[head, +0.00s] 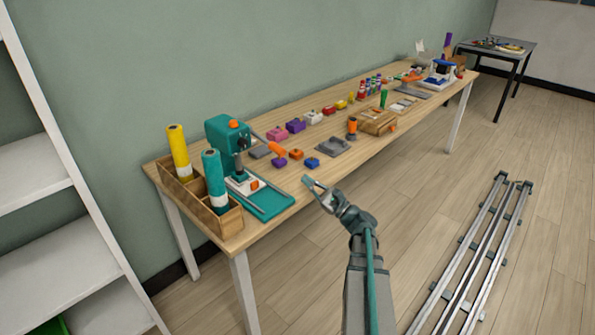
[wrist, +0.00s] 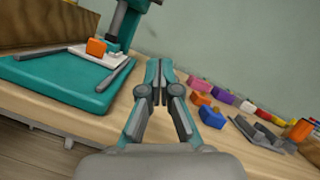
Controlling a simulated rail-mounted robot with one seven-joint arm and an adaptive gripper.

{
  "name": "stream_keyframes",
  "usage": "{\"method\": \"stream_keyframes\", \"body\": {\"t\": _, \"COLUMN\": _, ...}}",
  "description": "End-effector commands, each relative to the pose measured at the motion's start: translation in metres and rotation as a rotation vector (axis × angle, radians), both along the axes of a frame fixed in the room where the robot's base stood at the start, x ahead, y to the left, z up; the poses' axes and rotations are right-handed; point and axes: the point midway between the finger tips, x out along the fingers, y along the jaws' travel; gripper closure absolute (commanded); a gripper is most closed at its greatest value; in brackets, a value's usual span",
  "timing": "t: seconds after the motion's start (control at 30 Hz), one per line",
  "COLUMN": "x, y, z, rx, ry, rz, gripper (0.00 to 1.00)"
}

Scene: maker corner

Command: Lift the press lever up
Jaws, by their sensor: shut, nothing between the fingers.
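The teal press (head: 229,140) stands at the near left end of the workbench on a teal base plate (head: 262,202). Its lever (head: 276,149) slants down to the right from the press head and ends in an orange grip. My gripper (head: 309,183) is shut and empty, in front of the bench's front edge, right of the base plate and apart from the lever. In the wrist view, the press column (wrist: 123,20) and base plate (wrist: 62,80) are at the upper left. My fingers (wrist: 158,72) are together at centre. The lever cannot be made out there.
A wooden organiser (head: 222,220) with yellow (head: 178,150) and teal (head: 214,178) rolls stands left of the press. Small coloured blocks, including a blue one (head: 312,162), lie right of it near a grey tray (head: 333,146). Floor rails (head: 475,262) run at right.

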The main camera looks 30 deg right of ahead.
Motion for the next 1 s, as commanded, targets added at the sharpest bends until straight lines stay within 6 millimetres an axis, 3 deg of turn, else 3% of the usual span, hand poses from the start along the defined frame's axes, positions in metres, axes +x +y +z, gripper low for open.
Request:
{"method": "stream_keyframes", "body": {"t": 0.53, "x": 0.083, "y": 0.035, "z": 0.033, "rx": 0.0, "ry": -0.001, "rz": 0.003, "gripper": 1.0}}
{"method": "stream_keyframes", "body": {"t": 0.73, "x": 0.073, "y": 0.047, "z": 0.058, "rx": -0.001, "ry": -0.001, "rz": 0.001, "gripper": 1.0}}
{"method": "stream_keyframes", "body": {"t": 1.0, "x": 0.071, "y": 0.051, "z": 0.068, "rx": 0.0, "ry": 0.0, "rz": 0.001, "gripper": 1.0}}
